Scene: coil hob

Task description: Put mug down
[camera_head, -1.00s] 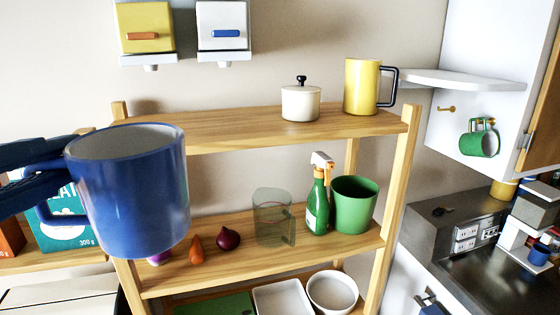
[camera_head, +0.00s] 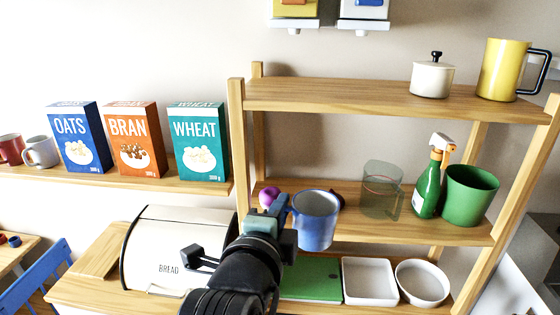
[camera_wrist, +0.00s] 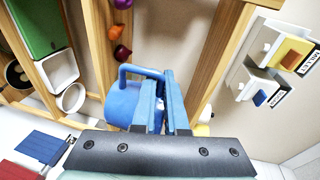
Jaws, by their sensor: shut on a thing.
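The blue mug (camera_head: 317,222) is upright in front of the shelf unit, at about the height of its middle shelf (camera_head: 400,224) in the head view. My gripper (camera_head: 281,218) is shut on the mug at its handle, on the mug's left side. In the wrist view the mug (camera_wrist: 128,104) shows with its handle beside the fingers (camera_wrist: 172,105). I cannot tell whether the mug's base touches the shelf. The mug partly hides a dark red onion (camera_head: 338,200) behind it.
The middle shelf also holds a purple item (camera_head: 268,196), a clear container (camera_head: 381,192), a green spray bottle (camera_head: 428,188) and a green cup (camera_head: 470,195). The top shelf (camera_head: 340,95) holds a white pot (camera_head: 432,78) and yellow mug (camera_head: 503,70). A bread bin (camera_head: 180,250) stands left.

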